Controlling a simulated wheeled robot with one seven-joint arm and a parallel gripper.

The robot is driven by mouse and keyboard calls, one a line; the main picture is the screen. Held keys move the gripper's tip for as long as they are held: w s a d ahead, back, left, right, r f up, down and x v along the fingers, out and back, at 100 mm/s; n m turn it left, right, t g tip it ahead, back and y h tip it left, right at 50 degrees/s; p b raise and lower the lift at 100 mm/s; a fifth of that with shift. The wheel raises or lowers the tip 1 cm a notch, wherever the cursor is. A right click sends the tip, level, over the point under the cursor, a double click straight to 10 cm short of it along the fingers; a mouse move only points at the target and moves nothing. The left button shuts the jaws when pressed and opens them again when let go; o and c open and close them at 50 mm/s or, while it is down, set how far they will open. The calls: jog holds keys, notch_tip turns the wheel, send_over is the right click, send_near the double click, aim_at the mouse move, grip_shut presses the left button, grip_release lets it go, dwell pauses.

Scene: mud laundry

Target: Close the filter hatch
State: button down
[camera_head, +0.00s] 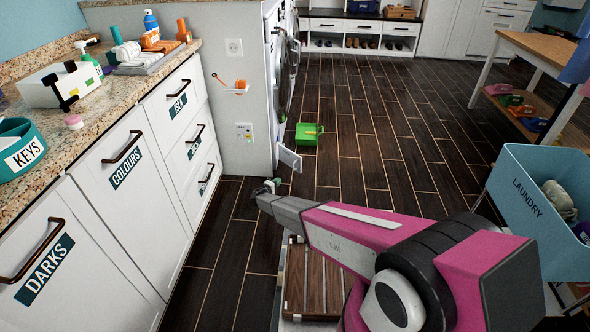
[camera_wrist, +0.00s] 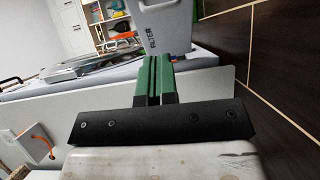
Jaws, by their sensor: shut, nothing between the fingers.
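The filter hatch (camera_head: 290,158) is a small pale flap low on the front of the white machine (camera_head: 268,95). It stands swung out from the machine's front. In the wrist view the hatch (camera_wrist: 185,24) is a grey panel with a dark FILTER label, just beyond the fingertips. My gripper (camera_head: 270,186) is low over the floor, just in front of and below the hatch in the head view. In the wrist view its green fingers (camera_wrist: 154,62) are together, with nothing between them. I cannot tell whether the fingertips touch the hatch.
A green bin (camera_head: 308,134) stands on the floor beyond the hatch. White cabinets with a granite counter (camera_head: 110,95) line the left. A blue laundry basket (camera_head: 538,215) and a wooden table (camera_head: 548,50) are at the right. The middle floor (camera_head: 385,130) is clear.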

jog(key=x, duration=1.4)
